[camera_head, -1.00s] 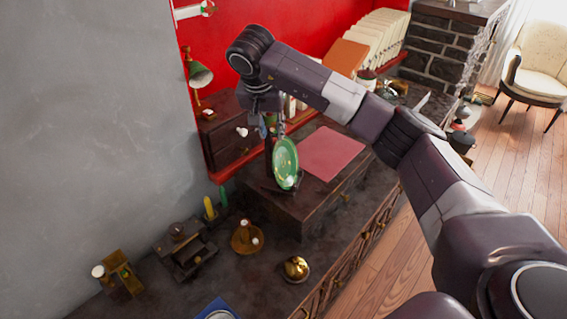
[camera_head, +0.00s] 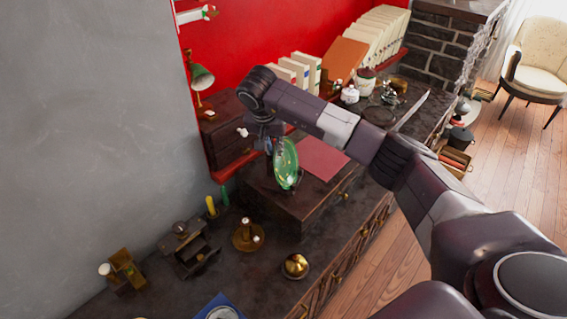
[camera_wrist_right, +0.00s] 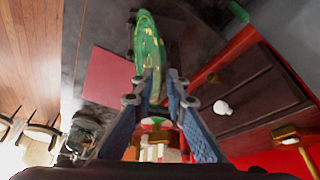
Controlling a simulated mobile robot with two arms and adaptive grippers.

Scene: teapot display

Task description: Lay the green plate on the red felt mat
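The green plate (camera_head: 287,164) stands nearly on edge above the dark wooden box, just left of the red felt mat (camera_head: 322,160). My right gripper (camera_head: 276,146) is shut on its upper rim. In the right wrist view the plate (camera_wrist_right: 150,45) extends from between the two fingertips (camera_wrist_right: 155,84), and the mat (camera_wrist_right: 106,78) lies to the left of it, apart from it. The mat lies flat and bare on the box, partly hidden behind my arm. Whether the plate's lower edge touches the box is unclear. My left gripper is not in view.
The wooden box (camera_head: 300,212) stands on a dark sideboard (camera_head: 215,283). A brass bell (camera_head: 295,266), a candle holder (camera_head: 247,237) and a green lamp (camera_head: 201,77) are to the left and front. Books (camera_head: 300,70) and jars (camera_head: 350,94) stand behind my arm.

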